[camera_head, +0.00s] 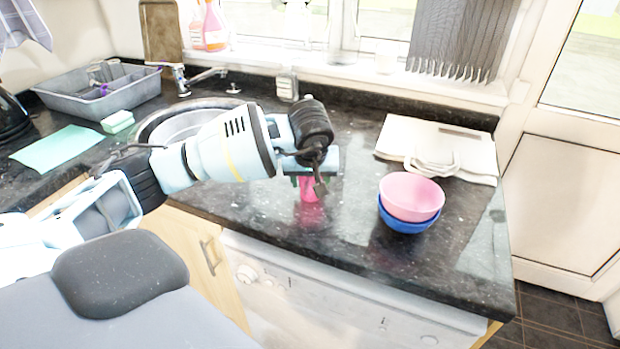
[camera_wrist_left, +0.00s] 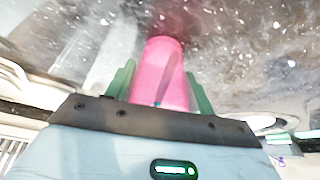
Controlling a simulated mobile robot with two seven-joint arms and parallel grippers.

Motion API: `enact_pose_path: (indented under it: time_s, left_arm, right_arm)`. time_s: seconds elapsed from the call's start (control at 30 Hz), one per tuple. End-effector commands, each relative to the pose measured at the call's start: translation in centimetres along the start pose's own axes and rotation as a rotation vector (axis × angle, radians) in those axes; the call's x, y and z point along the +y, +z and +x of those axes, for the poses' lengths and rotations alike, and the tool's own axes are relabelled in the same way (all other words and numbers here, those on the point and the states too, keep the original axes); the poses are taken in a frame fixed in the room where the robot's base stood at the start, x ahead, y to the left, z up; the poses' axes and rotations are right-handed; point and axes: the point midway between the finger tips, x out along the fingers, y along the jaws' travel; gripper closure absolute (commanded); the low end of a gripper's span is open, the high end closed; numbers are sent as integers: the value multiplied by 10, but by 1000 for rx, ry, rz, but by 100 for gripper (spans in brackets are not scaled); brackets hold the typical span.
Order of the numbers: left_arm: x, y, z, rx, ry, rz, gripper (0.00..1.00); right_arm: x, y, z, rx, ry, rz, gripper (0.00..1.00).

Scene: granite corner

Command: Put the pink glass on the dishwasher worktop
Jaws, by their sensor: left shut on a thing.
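The pink glass (camera_head: 309,189) is at the black granite worktop (camera_head: 265,215) above the dishwasher (camera_head: 330,290), partly hidden behind my left gripper (camera_head: 313,178). In the left wrist view the pink glass (camera_wrist_left: 162,75) is between the two green fingers of my left gripper (camera_wrist_left: 160,90), which is shut on it. The speckled worktop shows close beyond it. I cannot tell whether the base of the glass touches the surface. My right gripper is not in view.
A pink bowl (camera_head: 411,195) sits in a blue bowl (camera_head: 406,222) to the right of the glass. A round sink (camera_head: 150,128) and grey basin (camera_head: 100,93) are at the left. The worktop front is clear.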

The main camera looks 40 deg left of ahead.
Motion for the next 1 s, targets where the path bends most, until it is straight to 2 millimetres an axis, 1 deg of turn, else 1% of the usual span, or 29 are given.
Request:
enact_pose_path:
  time_s: [0.17,0.2,0.33,0.37,0.63,0.77,0.87,1.0]
  left_arm:
    - [0,1,3,0,0,0,72]
    - [0,1,3,0,-1,0,44]
    - [0,1,3,0,0,0,27]
    - [0,1,3,0,0,0,25]
    - [0,1,2,0,0,0,25]
    - [0,-1,-6,2,3,0,25]
    - [0,-2,-21,4,3,-1,25]
    - [0,-2,-49,5,4,0,25]
  right_arm:
    - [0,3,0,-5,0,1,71]
    - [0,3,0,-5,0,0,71]
    - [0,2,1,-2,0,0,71]
    - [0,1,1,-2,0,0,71]
    - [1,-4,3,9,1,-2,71]
    - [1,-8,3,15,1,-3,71]
    - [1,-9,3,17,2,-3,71]
    - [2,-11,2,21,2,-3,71]
